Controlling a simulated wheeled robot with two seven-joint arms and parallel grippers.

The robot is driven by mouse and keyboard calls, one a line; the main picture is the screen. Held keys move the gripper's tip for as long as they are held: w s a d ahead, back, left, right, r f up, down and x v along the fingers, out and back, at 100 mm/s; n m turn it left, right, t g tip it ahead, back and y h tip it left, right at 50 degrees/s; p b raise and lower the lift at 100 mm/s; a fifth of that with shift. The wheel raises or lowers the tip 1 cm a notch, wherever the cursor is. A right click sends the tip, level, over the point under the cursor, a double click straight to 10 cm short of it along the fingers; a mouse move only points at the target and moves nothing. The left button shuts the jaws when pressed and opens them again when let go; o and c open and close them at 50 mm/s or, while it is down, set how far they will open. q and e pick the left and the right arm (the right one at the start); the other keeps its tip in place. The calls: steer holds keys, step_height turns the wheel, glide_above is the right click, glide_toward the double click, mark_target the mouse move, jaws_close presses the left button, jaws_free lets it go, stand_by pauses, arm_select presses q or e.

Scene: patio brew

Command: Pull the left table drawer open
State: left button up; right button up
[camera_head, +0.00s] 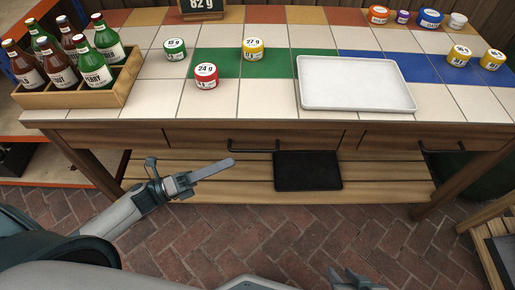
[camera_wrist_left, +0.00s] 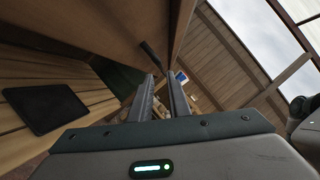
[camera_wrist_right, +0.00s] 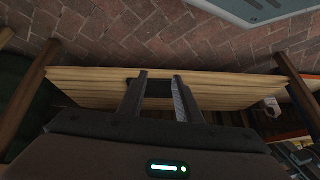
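The left drawer (camera_head: 205,139) is a wooden front under the tiled table top, flush with the table. Its black bar handle (camera_head: 253,148) sits at the front's right part. My left gripper (camera_head: 232,163) is just below and left of this handle, pointing right, apart from it and empty. In the left wrist view its two fingers (camera_wrist_left: 161,78) stand apart with a gap. A dark handle (camera_wrist_left: 151,55) shows beyond the tips; I cannot tell which drawer's it is. My right gripper (camera_head: 352,279) is low at the bottom edge; in the right wrist view its fingers (camera_wrist_right: 160,76) are apart and empty.
Another drawer handle (camera_head: 441,149) is at the right. A black tray (camera_head: 307,184) lies on the slatted lower shelf (camera_head: 390,185). On top stand a bottle crate (camera_head: 70,99), a white tray (camera_head: 356,104) and several labelled jars. The brick floor before the table is clear.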

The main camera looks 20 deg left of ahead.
mark_target(258, 151)
arm_select(q)
steer(key=p+x, duration=0.1)
steer(key=x, duration=0.9)
jaws_close()
stand_by(1.3)
